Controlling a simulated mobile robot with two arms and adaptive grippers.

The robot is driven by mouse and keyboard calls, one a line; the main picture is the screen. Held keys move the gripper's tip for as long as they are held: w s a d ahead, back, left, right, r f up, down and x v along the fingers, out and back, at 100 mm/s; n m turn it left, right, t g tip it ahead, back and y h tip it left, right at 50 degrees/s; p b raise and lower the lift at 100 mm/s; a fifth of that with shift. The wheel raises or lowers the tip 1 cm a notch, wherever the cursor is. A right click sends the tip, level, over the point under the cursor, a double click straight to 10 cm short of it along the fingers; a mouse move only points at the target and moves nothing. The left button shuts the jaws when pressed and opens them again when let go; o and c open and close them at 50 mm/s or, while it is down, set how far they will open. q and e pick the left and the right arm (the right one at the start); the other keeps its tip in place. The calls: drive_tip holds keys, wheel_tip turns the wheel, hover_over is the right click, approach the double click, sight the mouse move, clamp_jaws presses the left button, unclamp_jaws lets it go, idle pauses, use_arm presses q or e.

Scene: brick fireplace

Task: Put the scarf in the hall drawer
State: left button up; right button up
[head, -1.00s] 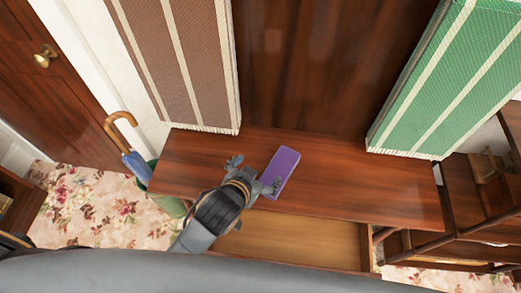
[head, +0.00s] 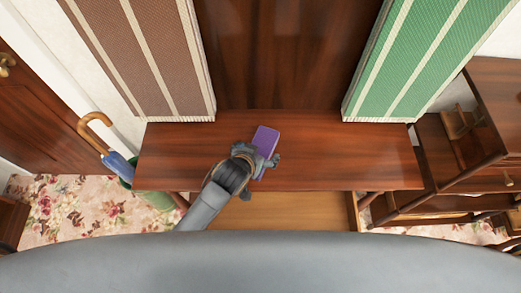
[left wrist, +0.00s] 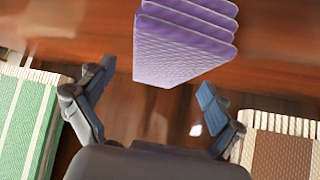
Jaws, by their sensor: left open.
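The folded purple scarf (head: 266,138) lies on the reddish-brown hall table (head: 350,155). The left wrist view shows its stacked layers (left wrist: 184,45) just beyond the fingers. My left gripper (head: 260,172) is open, over the near end of the scarf in the head view and hiding part of it. My right gripper is not in view.
Brown (head: 150,60) and green (head: 405,60) striped textiles with fringes stand behind the table top. An umbrella (head: 115,162) stands in a green holder at the left. A wooden shelf unit (head: 450,170) stands at the right. The right half of the table top is clear.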

use_arm(q)
drive_tip(key=shift+x, duration=1.45)
drive_tip(key=shift+c, duration=0.3)
drive_tip(key=c, duration=1.3)
drive_tip(key=shift+r, duration=0.65)
drive_tip(key=s+d+r, duration=0.1)
drive_tip(key=s+r, duration=0.3)
drive_tip(key=s+d+r+b, duration=0.1)
drive_tip(key=s+d+r, duration=0.1)
drive_tip(key=s+r, duration=0.2)
drive_tip(key=s+d+r, duration=0.2)
drive_tip(key=s+r, duration=0.2)
drive_tip(key=s, duration=0.1)
